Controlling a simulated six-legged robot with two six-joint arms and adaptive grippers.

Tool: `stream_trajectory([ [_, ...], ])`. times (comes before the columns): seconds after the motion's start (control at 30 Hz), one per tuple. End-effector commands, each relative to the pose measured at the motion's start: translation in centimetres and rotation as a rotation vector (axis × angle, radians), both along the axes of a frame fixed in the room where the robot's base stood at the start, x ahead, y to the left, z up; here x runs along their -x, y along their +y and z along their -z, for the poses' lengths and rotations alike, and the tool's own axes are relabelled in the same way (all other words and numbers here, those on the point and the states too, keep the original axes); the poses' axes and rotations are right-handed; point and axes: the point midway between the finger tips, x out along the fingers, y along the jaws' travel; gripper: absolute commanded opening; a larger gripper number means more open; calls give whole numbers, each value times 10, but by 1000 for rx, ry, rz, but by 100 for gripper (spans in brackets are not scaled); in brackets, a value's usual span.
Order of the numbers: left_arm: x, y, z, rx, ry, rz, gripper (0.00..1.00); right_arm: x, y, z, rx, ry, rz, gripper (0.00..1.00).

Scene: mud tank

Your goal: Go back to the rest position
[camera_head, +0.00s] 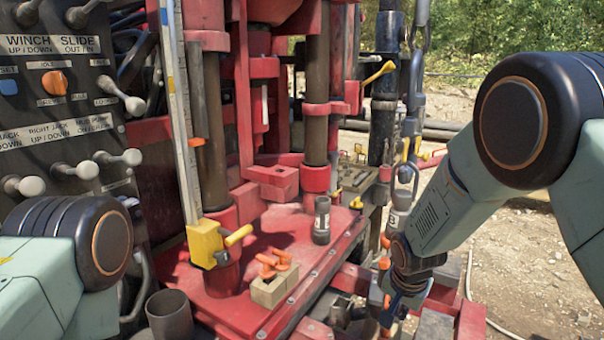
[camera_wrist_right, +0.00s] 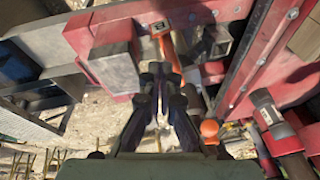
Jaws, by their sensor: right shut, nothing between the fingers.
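My right arm comes in from the right in the head view and bends down at its elbow. My right gripper (camera_head: 392,308) hangs low beside the red rig, at the right of the red deck, and its fingers are partly lost against dark parts. In the right wrist view the gripper (camera_wrist_right: 161,78) is shut with its dark fingertips together and nothing held. It is over red and grey frame parts. Of my left arm, only the dark joint and pale green link show at the lower left of the head view; the left gripper is out of view.
A red deck (camera_head: 235,288) holds a tan block (camera_head: 272,290) with orange-topped pins and a dark cylinder (camera_head: 321,220). A lever panel (camera_head: 62,110) stands at the left. Open gravel (camera_head: 535,285) lies at the right.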

Motion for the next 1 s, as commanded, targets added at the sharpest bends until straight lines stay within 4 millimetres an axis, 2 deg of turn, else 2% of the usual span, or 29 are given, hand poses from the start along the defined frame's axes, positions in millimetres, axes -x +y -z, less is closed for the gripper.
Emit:
stream_trajectory([
  [0.03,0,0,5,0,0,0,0,17,-2,26,10,2,-80,0],
  [0.17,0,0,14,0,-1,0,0,61,-5,78,48,-15,-291,0],
  [0.27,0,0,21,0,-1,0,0,106,-9,115,83,-17,-436,0],
  [0.4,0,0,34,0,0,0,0,185,-16,160,127,10,-602,0],
  [0.6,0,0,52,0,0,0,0,304,-25,197,119,134,-685,0],
  [0.7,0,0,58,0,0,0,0,352,-26,207,83,222,-669,0],
  [0.83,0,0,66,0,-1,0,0,390,-27,221,49,303,-656,0],
  [1.0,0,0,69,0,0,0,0,402,-27,228,38,328,-654,0],
])
